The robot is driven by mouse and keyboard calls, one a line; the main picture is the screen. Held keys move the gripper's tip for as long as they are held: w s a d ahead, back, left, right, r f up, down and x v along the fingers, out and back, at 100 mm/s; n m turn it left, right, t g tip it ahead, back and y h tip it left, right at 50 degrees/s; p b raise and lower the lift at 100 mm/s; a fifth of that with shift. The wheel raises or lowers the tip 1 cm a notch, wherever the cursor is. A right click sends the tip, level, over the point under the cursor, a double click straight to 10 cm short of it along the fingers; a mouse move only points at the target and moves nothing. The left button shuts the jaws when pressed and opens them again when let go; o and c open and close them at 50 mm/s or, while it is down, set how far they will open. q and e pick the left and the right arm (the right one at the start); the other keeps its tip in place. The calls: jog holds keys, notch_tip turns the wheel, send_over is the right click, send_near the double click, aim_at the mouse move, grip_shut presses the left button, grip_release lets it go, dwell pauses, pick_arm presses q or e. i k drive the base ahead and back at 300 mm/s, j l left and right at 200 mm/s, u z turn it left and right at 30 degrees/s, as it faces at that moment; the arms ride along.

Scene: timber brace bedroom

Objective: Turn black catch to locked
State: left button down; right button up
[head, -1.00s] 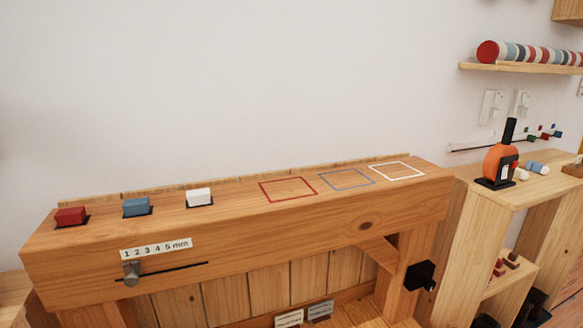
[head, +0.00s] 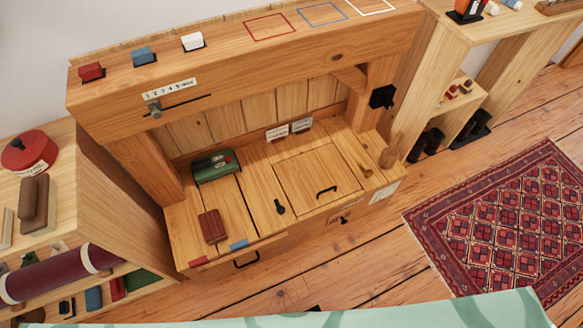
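A small black catch (head: 280,207) lies on the low wooden deck, just left of a square hatch panel (head: 318,178) with a black handle (head: 327,191). It is a short piece with a rounder end, slanting slightly; whether its position is locked or unlocked I cannot tell. Another black fitting, a blocky knob (head: 383,97), sits on the right post of the timber frame. A small black piece (head: 345,220) also shows on the deck's front face. Neither of my grippers is in view.
On the deck are a green box (head: 216,167), a dark red block (head: 212,226) and two small cards (head: 277,131). The beam (head: 225,65) overhangs the deck's back. Shelves flank both sides. A patterned rug (head: 490,215) lies right; a pale green surface (head: 330,312) crosses the bottom.

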aim_at(281, 210)
jog(key=j+z, duration=0.2)
jog(key=z, duration=0.2)
jog(key=j+z, duration=0.2)
jog(key=z, duration=0.2)
jog(key=j+z, duration=0.15)
jog(key=z, duration=0.25)
jog(key=k+j+z, duration=0.15)
jog(key=z, duration=0.25)
